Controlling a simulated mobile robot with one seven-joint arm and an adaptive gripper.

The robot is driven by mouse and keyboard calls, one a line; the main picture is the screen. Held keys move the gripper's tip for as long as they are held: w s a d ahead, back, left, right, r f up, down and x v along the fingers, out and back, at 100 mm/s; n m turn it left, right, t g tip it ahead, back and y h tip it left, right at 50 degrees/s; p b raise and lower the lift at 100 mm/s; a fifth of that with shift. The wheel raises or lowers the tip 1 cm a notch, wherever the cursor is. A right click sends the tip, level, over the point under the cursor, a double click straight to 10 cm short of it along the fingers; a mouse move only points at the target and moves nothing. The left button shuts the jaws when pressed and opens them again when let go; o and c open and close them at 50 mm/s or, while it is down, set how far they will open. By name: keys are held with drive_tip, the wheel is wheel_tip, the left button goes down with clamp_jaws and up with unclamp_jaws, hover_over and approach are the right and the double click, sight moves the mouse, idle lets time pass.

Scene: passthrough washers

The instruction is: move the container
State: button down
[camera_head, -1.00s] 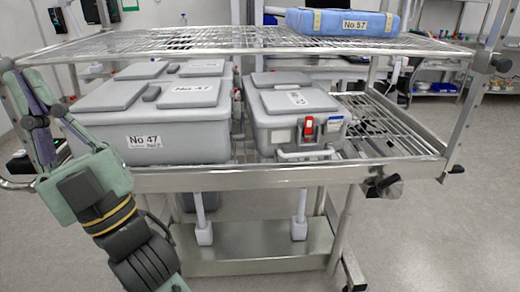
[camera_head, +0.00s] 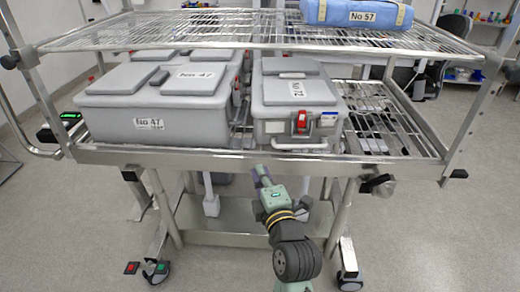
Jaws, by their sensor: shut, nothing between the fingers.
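The larger container (camera_head: 190,112), labelled No 47, is on the left. The smaller container (camera_head: 275,112), labelled No 72, is to its right, with a red latch and a light handle bar on its front. My gripper (camera_head: 260,173) is shut and empty. It is in front of the cart, just below the front rail and below the smaller container, apart from both containers. Its fingers look small and dark here.
The cart's top wire shelf (camera_head: 150,40) spans above the containers and holds a blue wrapped pack (camera_head: 357,12) labelled No 57. The middle shelf (camera_head: 385,125) is bare right of the smaller container. Steel posts stand at the sides.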

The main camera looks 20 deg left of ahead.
sight(262, 137)
drive_tip(key=b+x, duration=0.6)
drive_tip(key=x, duration=0.2)
drive_tip(key=shift+w+r, duration=0.1)
drive_tip(key=shift+r, duration=0.05)
drive_tip(key=w+p, duration=0.1)
drive_tip(key=w, duration=0.2)
drive_tip(key=shift+w, duration=0.3)
drive_tip(key=shift+w+d, duration=0.15)
drive_tip(key=shift+w, duration=0.35)
drive_tip(key=shift+w+d+b, duration=0.25)
drive_tip(key=shift+w+b, duration=0.15)
drive_tip(key=shift+w, duration=0.65)
